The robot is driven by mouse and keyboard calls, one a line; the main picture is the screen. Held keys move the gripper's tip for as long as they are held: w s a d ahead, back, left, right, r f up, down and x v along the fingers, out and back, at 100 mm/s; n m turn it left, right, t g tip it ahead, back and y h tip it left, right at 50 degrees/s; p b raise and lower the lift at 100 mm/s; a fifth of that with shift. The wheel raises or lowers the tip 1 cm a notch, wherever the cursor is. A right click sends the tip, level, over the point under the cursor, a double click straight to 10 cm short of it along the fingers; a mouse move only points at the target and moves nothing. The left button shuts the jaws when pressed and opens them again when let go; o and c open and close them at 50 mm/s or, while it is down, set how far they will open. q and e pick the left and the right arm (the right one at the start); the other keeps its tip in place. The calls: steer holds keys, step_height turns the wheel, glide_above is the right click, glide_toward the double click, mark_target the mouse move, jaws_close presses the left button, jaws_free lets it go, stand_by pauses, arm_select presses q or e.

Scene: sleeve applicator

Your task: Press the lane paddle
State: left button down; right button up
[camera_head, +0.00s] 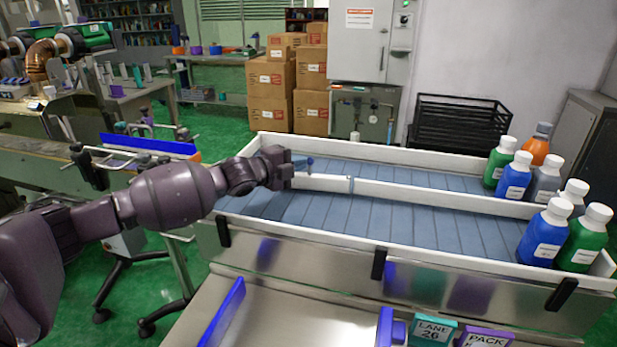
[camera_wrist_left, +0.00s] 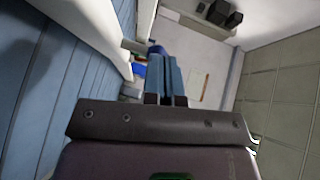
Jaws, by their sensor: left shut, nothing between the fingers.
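A short white bar (camera_head: 320,183) stands in line with the left end of the white divider between the two conveyor lanes. It may be the lane paddle, but I cannot tell for certain. My left gripper (camera_head: 305,162) is just above and behind its left end, with its blue fingers shut and empty. In the left wrist view the fingers (camera_wrist_left: 167,78) lie side by side, to the right of a white rail (camera_wrist_left: 85,28). I cannot tell whether they touch the bar. My right gripper is out of view.
The blue-slatted conveyor (camera_head: 390,223) has raised white side walls (camera_head: 440,265). Several bottles stand at its right end, including an orange one (camera_head: 537,145). A teal LANE 26 block (camera_head: 432,331) and a purple PACK block (camera_head: 487,338) are at the front. The belts are otherwise clear.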

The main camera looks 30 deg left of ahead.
mark_target(300, 173)
arm_select(q)
steer(key=w, duration=0.1)
steer(key=a, duration=0.1)
steer(key=w, duration=0.1)
steer(key=shift+w+a+f+b, duration=0.25)
steer(key=shift+w+b, duration=0.05)
steer(key=shift+b, duration=0.1)
steer(key=shift+w+a+b, duration=0.2)
steer(key=shift+w, duration=0.35)
steer(key=shift+w+a+b, duration=0.15)
steer(key=shift+w, duration=0.4)
steer(key=shift+w+r, duration=0.15)
steer(key=shift+w, duration=0.1)
steer(key=shift+r, duration=0.1)
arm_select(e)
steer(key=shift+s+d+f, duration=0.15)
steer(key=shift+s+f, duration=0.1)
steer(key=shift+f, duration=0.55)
arm_select(q)
steer(key=shift+a+r, duration=0.1)
steer(key=shift+r, duration=0.05)
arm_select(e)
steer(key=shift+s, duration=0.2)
